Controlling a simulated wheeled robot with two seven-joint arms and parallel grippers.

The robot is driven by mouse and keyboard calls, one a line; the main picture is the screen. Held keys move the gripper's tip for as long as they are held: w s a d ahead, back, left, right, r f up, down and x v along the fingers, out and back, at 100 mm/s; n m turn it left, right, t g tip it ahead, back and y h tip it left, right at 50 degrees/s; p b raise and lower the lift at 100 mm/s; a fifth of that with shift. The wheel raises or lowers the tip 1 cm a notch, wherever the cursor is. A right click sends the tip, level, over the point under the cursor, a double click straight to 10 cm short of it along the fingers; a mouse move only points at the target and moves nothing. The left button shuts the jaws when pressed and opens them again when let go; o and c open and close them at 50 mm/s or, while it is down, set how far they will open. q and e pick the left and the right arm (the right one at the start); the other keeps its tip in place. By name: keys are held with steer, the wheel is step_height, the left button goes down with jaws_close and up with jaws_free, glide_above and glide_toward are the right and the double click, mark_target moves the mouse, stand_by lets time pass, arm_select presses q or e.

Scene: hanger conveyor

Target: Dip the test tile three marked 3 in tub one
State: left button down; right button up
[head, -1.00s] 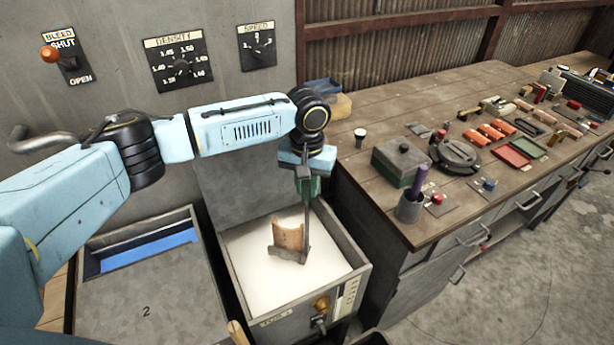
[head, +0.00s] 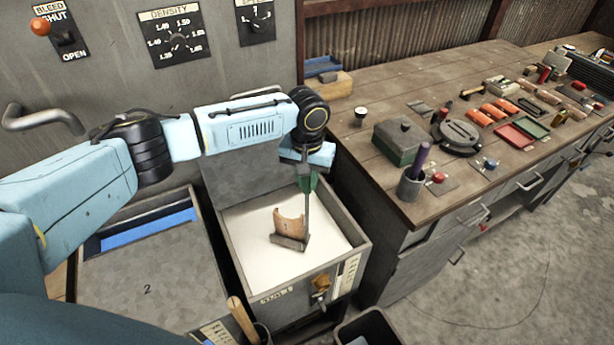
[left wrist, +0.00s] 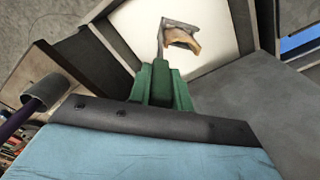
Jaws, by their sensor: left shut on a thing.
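My left gripper (head: 307,184), with green fingers, is shut on the upright stem of a thin dark holder (head: 307,215) above tub one (head: 362,243). A curved orange-brown tile (head: 290,224) sits on the holder's foot, within the tub's walls and over its white liquid (head: 245,235). I cannot read a mark on the tile, nor tell how far its lower edge is in the liquid. In the left wrist view, the gripper (left wrist: 160,85) points toward the tile (left wrist: 182,39) against the white surface. My right gripper is not in view.
Tub two, with a grey lid (head: 150,275) marked 2, stands left of tub one. A wooden-handled tool (head: 242,320) stands in front of tub one.

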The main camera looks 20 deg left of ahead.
mark_target(307, 189)
arm_select(q)
steer(key=shift+f+b, duration=1.3)
steer(key=shift+f, duration=1.65)
steer(key=shift+f+b, duration=2.4)
steer(key=shift+f, duration=2.1)
steer(key=shift+p, duration=0.35)
step_height(307, 189, up, 11)
steer(key=p, duration=1.1)
steer(key=shift+p, duration=0.3)
steer(key=shift+r, duration=2.45)
